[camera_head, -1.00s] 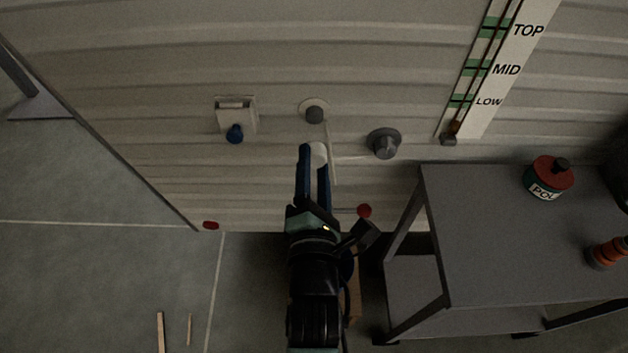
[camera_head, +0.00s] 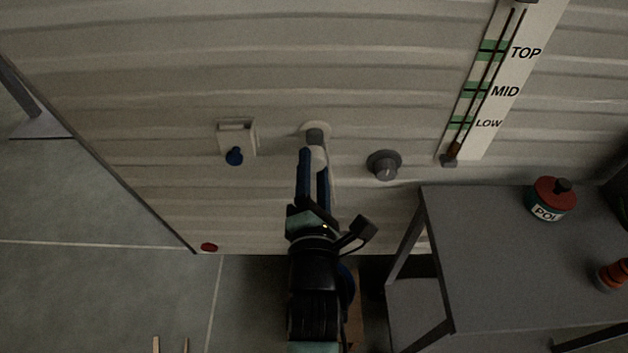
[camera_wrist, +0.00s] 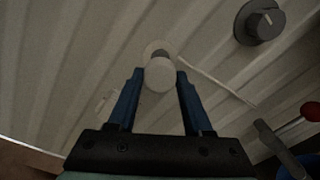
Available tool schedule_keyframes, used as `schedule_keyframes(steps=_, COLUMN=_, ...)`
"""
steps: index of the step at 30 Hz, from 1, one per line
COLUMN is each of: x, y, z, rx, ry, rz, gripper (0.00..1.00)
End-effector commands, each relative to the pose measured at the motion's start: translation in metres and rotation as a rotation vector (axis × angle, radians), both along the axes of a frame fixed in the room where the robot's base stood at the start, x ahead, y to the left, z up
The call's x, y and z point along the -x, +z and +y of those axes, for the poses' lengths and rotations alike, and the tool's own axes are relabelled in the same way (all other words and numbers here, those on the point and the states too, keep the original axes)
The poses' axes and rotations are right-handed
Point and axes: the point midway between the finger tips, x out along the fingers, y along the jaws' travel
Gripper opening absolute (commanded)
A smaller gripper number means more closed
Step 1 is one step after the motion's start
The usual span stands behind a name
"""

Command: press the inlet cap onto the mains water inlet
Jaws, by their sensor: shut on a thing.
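The mains water inlet (camera_head: 316,134) is a short grey stub on a pale round flange on the ribbed camper wall. My gripper (camera_head: 313,160) is shut on the white round inlet cap (camera_head: 318,156), which sits between the blue fingertips just below and in front of the stub. In the wrist view the cap (camera_wrist: 160,76) lies between the fingers and overlaps the lower part of the grey inlet (camera_wrist: 159,53). I cannot tell whether cap and stub touch.
A grey table (camera_head: 500,260) with a red-topped tin (camera_head: 551,198) stands right. The wrist view shows a red ball (camera_wrist: 310,111) on a lever.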

Motion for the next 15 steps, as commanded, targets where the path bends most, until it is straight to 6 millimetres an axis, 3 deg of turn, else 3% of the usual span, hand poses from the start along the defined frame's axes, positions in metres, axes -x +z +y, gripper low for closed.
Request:
schedule_keyframes(steps=6, x=-0.014, y=0.000, z=0.000, rx=0.000, ry=-0.001, rz=-0.001, gripper=0.00)
schedule_keyframes(steps=15, x=-0.018, y=0.000, z=0.000, rx=0.000, ry=-0.001, rz=0.001, gripper=0.00)
